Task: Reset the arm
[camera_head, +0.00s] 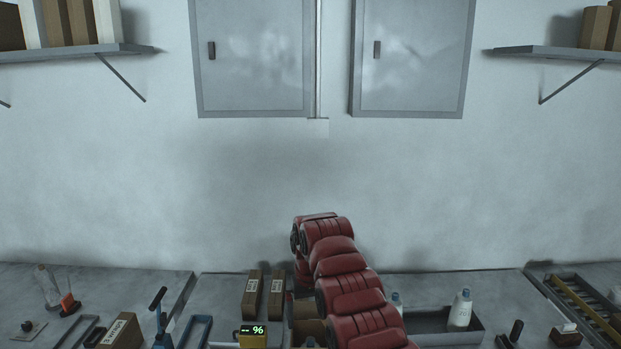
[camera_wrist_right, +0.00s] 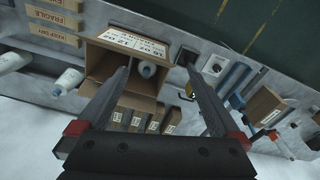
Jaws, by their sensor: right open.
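My right arm (camera_head: 345,285) is red and reaches in from the bottom of the head view, bending down at its far end. Its gripper is hidden there. In the right wrist view my right gripper (camera_wrist_right: 158,78) is open, its two dark fingers spread wide with nothing held between them. An open cardboard box (camera_wrist_right: 103,62) lies beyond the left finger, with a white bottle (camera_wrist_right: 147,69) inside. I cannot tell whether the fingers touch the box. My left gripper is in neither view.
A grey tray (camera_head: 478,334) holds white bottles (camera_head: 461,309) right of my arm. Small cardboard boxes (camera_head: 252,295) and a yellow device reading 96 (camera_head: 253,338) stand to its left. The wall (camera_head: 230,200) above the bench is clear below two grey cabinets (camera_head: 252,55).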

